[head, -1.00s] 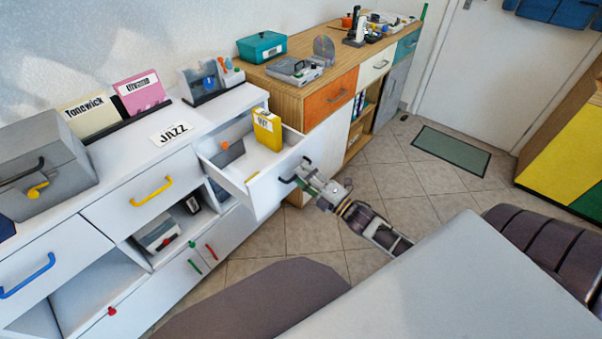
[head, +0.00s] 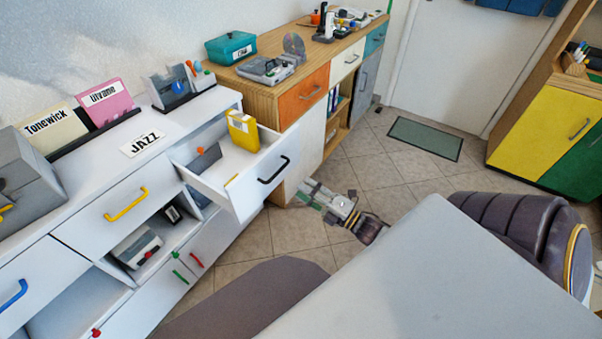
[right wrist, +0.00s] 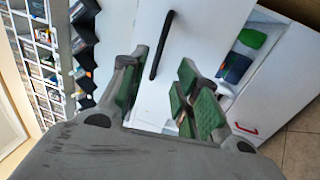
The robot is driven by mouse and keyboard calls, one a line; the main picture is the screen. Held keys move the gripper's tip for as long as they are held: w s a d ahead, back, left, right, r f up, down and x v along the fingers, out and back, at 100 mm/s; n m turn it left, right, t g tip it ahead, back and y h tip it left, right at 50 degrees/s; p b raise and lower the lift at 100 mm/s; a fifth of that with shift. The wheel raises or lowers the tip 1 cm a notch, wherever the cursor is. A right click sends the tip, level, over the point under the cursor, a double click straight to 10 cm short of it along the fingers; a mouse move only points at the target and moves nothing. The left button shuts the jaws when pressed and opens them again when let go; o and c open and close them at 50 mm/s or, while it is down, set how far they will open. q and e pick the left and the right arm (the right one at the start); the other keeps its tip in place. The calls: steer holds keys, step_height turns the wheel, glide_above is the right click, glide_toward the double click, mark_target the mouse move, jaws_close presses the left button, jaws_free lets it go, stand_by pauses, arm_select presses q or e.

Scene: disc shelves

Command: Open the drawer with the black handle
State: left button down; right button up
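The drawer with the black handle stands open in the white cabinet; its white front (head: 246,199) is pulled well out. The black handle (head: 273,170) is on that front and also shows in the right wrist view (right wrist: 162,45). A yellow box (head: 243,131) and a dark item with an orange top (head: 205,158) are inside the drawer. My right gripper (head: 304,192) is just right of the handle, apart from it. In the right wrist view its green-padded fingers (right wrist: 158,98) are spread with nothing between them, and the handle lies beyond them. My left gripper is out of view.
A drawer with a yellow handle (head: 126,204) and one with a blue handle (head: 13,296) are shut on the left. A white table (head: 400,270) and dark chairs (head: 520,225) fill the front. Tiled floor (head: 385,185) is free between the table and cabinets.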

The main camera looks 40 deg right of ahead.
steer(key=shift+s+d+f, duration=0.1)
steer(key=shift+s+d, duration=0.1)
steer(key=shift+s, duration=0.25)
stand_by(0.4)
